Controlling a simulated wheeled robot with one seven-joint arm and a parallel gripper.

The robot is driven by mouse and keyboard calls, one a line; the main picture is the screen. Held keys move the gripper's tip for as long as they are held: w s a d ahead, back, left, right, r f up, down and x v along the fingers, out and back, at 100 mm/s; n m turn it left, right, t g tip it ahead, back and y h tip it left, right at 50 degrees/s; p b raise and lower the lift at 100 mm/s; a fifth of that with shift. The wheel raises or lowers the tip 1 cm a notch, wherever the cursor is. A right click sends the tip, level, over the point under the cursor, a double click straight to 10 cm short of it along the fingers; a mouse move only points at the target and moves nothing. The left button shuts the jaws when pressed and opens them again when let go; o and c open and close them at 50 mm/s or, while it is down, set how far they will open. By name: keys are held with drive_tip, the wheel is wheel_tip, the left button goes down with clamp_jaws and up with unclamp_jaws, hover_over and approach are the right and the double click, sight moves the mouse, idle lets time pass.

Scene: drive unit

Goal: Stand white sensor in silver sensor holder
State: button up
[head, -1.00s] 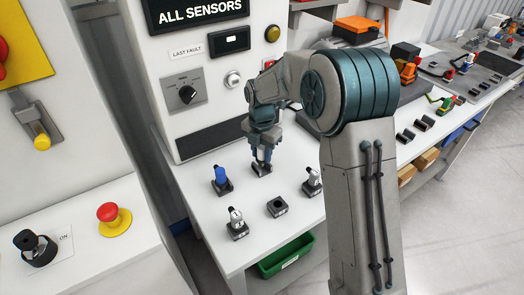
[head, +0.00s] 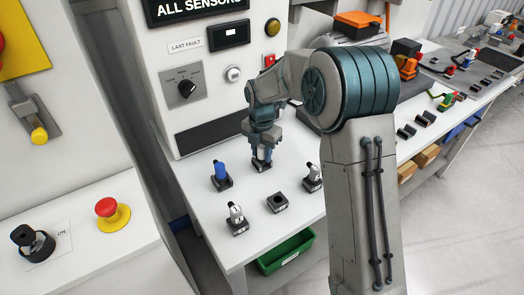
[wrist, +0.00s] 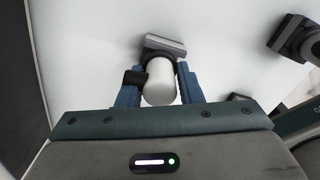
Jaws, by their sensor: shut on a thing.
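My gripper (head: 262,155) is shut on a white sensor (wrist: 160,82), a white cylinder seen end-on between the two blue fingers in the wrist view. A small dark clip or collar shows at its left side. A holder with a grey, silver-looking face (wrist: 165,43) is directly beyond the sensor; it also shows under the gripper in the head view (head: 261,166). The sensor is upright over or in this holder. The fingers hide the joint, so I cannot tell how deep it sits.
A blue sensor (head: 220,171) stands in a holder to the left. Two other white sensors (head: 236,213) (head: 314,172) stand in holders nearby. An empty dark holder (head: 277,203) is in front. The panel wall (head: 205,80) is close behind. A green bin (head: 287,255) is below the table edge.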

drive_tip(key=o, duration=1.3)
drive_tip(key=shift+c, duration=0.2)
wheel_tip(320, 180, up, 19)
drive_tip(key=p, duration=0.4)
drive_tip(key=s+d+f+m+t, duration=0.1)
drive_tip(key=s+d+m, duration=0.7)
drive_tip(key=s+m, duration=0.5)
drive_tip(key=s+d+f+m+t, duration=0.1)
drive_tip(key=s+d+m+t, duration=0.1)
drive_tip(key=s+d+m, duration=0.6)
drive_tip(key=s+m, duration=0.6)
drive_tip(key=m, duration=0.2)
drive_tip(key=shift+s+d, duration=0.3)
drive_tip(key=shift+d, duration=0.1)
